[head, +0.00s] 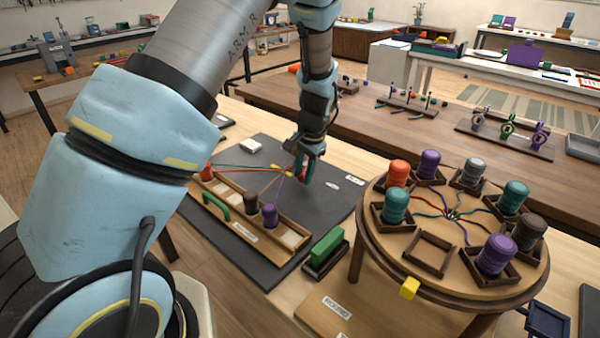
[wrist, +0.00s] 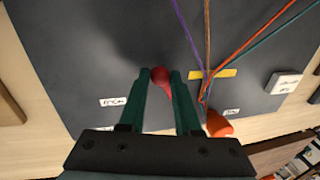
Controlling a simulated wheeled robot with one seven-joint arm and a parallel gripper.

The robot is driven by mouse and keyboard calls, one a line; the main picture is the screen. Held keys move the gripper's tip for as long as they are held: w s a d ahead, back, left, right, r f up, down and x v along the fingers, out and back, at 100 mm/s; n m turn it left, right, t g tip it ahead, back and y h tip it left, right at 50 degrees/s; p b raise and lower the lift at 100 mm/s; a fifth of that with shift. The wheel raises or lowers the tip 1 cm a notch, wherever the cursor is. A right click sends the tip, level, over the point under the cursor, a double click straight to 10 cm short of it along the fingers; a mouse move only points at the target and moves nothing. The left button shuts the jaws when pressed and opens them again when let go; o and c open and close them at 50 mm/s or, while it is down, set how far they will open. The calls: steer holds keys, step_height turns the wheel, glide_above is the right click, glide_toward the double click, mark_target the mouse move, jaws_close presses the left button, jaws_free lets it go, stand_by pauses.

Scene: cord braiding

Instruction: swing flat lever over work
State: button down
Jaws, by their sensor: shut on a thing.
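My gripper (head: 303,172) is low over the dark mat (head: 228,248). In the wrist view its green fingers (wrist: 160,82) are shut on a red lever (wrist: 170,83) with a round knob end. The lever lies lengthwise between the fingers; its lower end is partly hidden. Beside it, to the right, purple, brown, orange and teal cords (wrist: 207,40) run together to a point next to an orange piece (wrist: 219,125). A yellow strip (wrist: 212,73) lies near that meeting point. In the head view my gripper hides most of the lever.
A wooden tray (head: 270,247) with cord spools and a green handle stands in front. A round braiding stand (head: 400,262) with several spools and one empty square holder is at right. A green block (head: 326,246) stands between them. White labels lie on the mat.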

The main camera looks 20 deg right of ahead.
steer(key=d+n, duration=0.2)
steer(key=n, duration=0.1)
steer(key=shift+s+d+n+y, duration=0.1)
steer(key=shift+s+n+y, duration=0.2)
steer(key=n, duration=0.1)
steer(key=d+n, duration=0.1)
steer(key=shift+d+n+g, duration=0.25)
steer(key=shift+n+g, duration=0.05)
steer(key=shift+g, duration=0.1)
steer(key=n, duration=0.1)
steer(key=d+n, duration=0.1)
steer(key=shift+w+d+n, duration=0.15)
steer(key=shift+d+n, duration=0.1)
steer(key=shift+n, duration=0.05)
steer(key=shift+w+d+n+g+y, duration=0.15)
steer(key=shift+d+n+g, duration=0.2)
steer(key=shift+n, duration=0.4)
steer(key=shift+w+d+n+g+y, duration=0.15)
steer(key=shift+d+n, duration=0.3)
steer(key=shift+n, duration=0.3)
steer(key=c, duration=0.6)
jaws_free()
steer(key=shift+c, duration=0.2)
